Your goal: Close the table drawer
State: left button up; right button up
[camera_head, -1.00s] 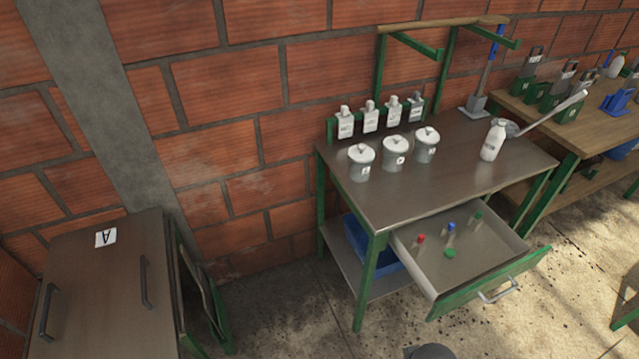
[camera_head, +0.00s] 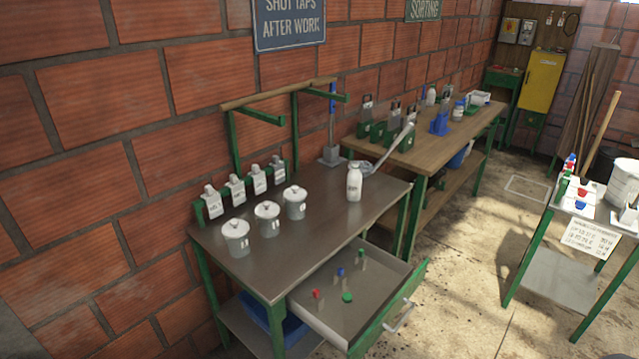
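The table drawer (camera_head: 318,323) is pulled out from under the right part of the metal-topped table (camera_head: 345,223). Its green front (camera_head: 392,312) carries a metal handle (camera_head: 400,318) and faces the lower right. Inside lie small items with red (camera_head: 316,293), blue (camera_head: 340,271) and green (camera_head: 347,297) tops. Neither of my grippers is in view.
On the table stand three lidded white pots (camera_head: 267,215), a white bottle (camera_head: 354,182) and several labelled bottles (camera_head: 236,190) at the wall. A green-framed stand (camera_head: 545,255) is at the right. Open floor (camera_head: 465,290) lies between it and the drawer.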

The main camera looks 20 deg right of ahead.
aim_at(379, 292)
jog(key=k+z, duration=0.2)
jog(key=z, duration=1)
